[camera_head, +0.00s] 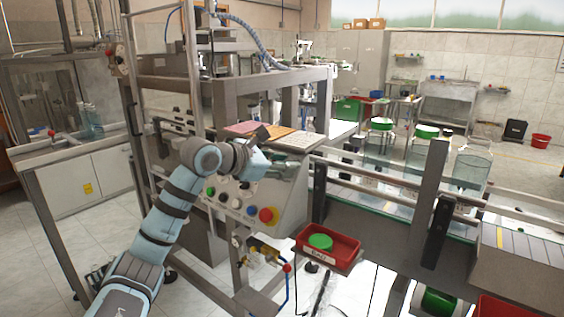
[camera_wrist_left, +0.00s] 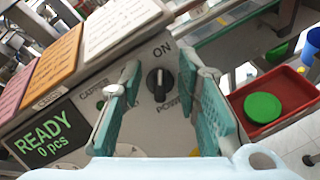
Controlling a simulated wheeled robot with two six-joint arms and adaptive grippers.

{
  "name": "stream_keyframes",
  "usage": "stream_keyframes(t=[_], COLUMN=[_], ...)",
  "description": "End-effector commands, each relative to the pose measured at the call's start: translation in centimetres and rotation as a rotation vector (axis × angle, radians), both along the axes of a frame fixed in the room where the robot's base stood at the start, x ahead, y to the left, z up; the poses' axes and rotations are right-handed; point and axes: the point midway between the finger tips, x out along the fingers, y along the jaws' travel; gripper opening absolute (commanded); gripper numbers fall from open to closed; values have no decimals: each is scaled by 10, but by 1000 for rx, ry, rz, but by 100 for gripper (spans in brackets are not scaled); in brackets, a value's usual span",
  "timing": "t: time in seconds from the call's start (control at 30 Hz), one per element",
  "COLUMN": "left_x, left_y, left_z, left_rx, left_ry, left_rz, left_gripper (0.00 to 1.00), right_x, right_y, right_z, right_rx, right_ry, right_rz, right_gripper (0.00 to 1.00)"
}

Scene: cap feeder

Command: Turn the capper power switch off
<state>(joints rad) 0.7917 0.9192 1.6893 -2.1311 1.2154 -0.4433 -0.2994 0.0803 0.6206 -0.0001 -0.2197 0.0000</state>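The capper power switch (camera_wrist_left: 158,86) is a black rotary knob on the grey control panel (camera_head: 295,205), with "ON" printed above it and a partly hidden "POWER" label below. Its ridge stands roughly upright, towards "ON". My left gripper (camera_wrist_left: 164,92) is open, with its teal fingers on either side of the knob; I cannot tell whether they touch it. In the head view my left gripper (camera_head: 262,158) is over the top of the panel and hides the knob. A panel display (camera_wrist_left: 44,142) reads "READY 0 pcs". My right gripper is not in view.
The panel also carries a red emergency button (camera_head: 268,215) and several smaller buttons. A red tray (camera_head: 347,258) holding a green cap (camera_head: 320,241) stands to the right. Coloured cards (camera_wrist_left: 55,60) lie along the panel top. A conveyor with clear containers runs on the right.

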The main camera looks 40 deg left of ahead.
Motion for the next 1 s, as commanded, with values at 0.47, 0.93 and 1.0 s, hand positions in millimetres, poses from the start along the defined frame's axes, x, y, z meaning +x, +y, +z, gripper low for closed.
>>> stream_keyframes(t=[0.47,0.93,1.0], left_x=[0,0,0], left_y=[1,2,3], left_z=[1,4,4], left_rx=[1,-95,-134], left_ry=[-4,-12,-14], left_rz=[2,73,100], left_gripper=[0,0,0], right_x=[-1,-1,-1], right_y=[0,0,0], right_z=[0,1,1], right_rx=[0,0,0], right_ry=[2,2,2], right_rz=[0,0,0], right_gripper=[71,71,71])
